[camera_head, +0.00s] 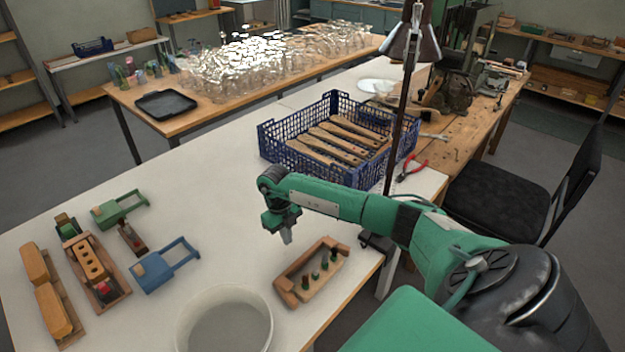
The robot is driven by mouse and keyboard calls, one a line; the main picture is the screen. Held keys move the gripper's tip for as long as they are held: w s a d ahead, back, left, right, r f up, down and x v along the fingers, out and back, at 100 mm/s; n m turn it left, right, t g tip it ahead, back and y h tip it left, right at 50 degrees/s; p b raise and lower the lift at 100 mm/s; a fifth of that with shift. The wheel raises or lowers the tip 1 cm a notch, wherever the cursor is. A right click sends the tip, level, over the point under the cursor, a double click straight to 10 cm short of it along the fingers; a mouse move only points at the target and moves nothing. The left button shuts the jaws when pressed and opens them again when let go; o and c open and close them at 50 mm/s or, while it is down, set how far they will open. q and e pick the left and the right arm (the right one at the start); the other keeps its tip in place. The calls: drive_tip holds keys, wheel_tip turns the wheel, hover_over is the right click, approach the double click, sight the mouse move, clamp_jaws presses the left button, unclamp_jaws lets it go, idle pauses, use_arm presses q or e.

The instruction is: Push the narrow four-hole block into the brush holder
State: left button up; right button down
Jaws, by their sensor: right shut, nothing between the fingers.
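A light wooden block with a row of dark holes (90,262) lies in a darker wooden tray (118,290) at the left of the white table. It looks like the narrow four-hole block. A wooden holder (291,297) with raised ends and several dark green upright pieces stands near the table's front right edge; I cannot tell for sure whether it is the brush holder. My right gripper (286,238) is shut and empty, pointing down above the table, just behind and left of that holder. My left gripper is not in view.
A white round bin (224,290) stands left of the holder. A blue frame tool (165,265) and a green one (119,208) lie near the block. A blue crate (270,140) holds wooden handles behind my right arm. A lamp pole (402,125) rises beside it. The table's middle is clear.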

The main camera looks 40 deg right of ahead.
drive_tip(key=p, duration=0.5)
approach(320, 276)
drive_tip(key=f, duration=0.1)
drive_tip(key=w+f, duration=0.1)
drive_tip(key=f, duration=0.3)
drive_tip(key=shift+w+d+f, duration=0.15)
drive_tip(key=shift+w+d, duration=0.25)
drive_tip(key=shift+s+p, duration=0.3)
drive_tip(key=shift+p, duration=0.1)
drive_tip(key=shift+f+p, duration=0.3)
drive_tip(key=shift+w+f+b, duration=0.1)
drive_tip(key=shift+f+b, duration=0.5)
drive_tip(key=shift+f, duration=0.05)
drive_tip(key=shift+f, duration=0.1)
drive_tip(key=shift+w+a+f+b, duration=0.15)
drive_tip(key=shift+w+b, duration=0.45)
drive_tip(key=shift+b, duration=0.3)
drive_tip(key=shift+w, duration=0.25)
